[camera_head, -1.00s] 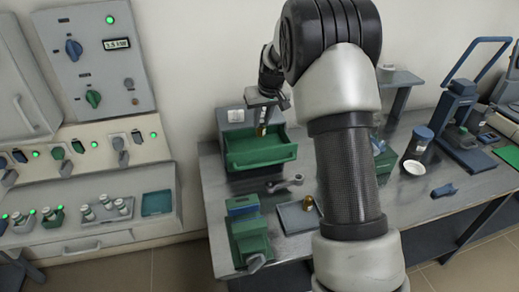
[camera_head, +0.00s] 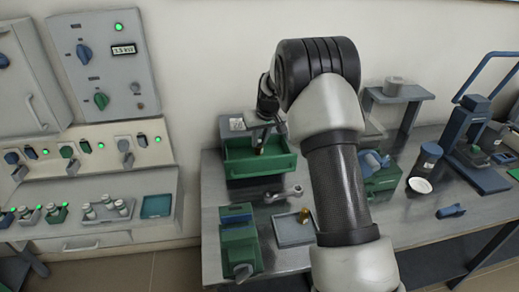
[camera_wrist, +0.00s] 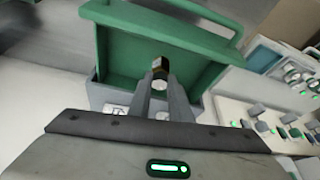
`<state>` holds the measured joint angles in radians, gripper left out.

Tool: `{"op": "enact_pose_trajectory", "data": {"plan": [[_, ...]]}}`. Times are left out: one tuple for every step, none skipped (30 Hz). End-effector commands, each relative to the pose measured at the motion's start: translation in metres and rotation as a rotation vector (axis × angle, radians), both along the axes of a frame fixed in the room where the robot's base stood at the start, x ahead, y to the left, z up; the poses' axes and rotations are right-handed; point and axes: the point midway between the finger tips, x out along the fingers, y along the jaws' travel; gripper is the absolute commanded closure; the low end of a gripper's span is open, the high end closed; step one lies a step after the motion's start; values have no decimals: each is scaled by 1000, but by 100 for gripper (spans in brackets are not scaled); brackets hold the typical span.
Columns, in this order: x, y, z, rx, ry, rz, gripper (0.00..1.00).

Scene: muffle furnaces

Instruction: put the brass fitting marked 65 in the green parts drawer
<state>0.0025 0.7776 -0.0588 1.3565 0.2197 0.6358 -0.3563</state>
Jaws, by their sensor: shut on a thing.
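The green parts drawer (camera_head: 240,168) is pulled open from its grey housing at the back left of the bench. In the wrist view its green wall (camera_wrist: 120,50) shows beyond my fingers. My gripper (camera_head: 262,146) is low over the drawer's opening, its tips at or below rim height. It is shut on a small brass fitting (camera_wrist: 160,66), which shows brass and dark between the fingertips. I cannot read a mark on it, nor tell whether it touches the drawer floor. Another brass fitting (camera_head: 304,214) stands on a grey tray (camera_head: 290,233).
A wrench (camera_head: 283,194) lies in front of the drawer. A green vise-like device (camera_head: 240,250) stands nearer. To the right are a blue-and-white cup-like container (camera_head: 424,166) and a blue press (camera_head: 466,130). A control panel (camera_head: 105,65) stands left.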

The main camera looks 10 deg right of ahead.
Motion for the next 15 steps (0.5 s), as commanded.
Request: {"op": "enact_pose_trajectory", "data": {"plan": [[0, 0, -4, 0, 0, -1, 100], [0, 0, -6, 0, 0, -1, 100], [0, 0, -11, 0, 1, -1, 100], [-1, 0, -15, 0, 2, -2, 100], [-1, 0, -20, 1, 2, -1, 100], [-1, 0, -26, 2, 2, -2, 100], [-1, 0, -31, 2, 3, -2, 100], [-1, 0, -34, 1, 2, -1, 100], [0, 0, -36, 1, 0, -2, 100], [0, 0, -37, 1, -1, -1, 100], [0, 0, -37, 0, -2, -1, 100], [0, 0, -37, 0, -3, -1, 100], [0, 0, -37, 0, -2, -1, 100], [0, 0, -37, 0, -2, -1, 100], [0, 0, -37, 1, -2, -1, 100]]}}
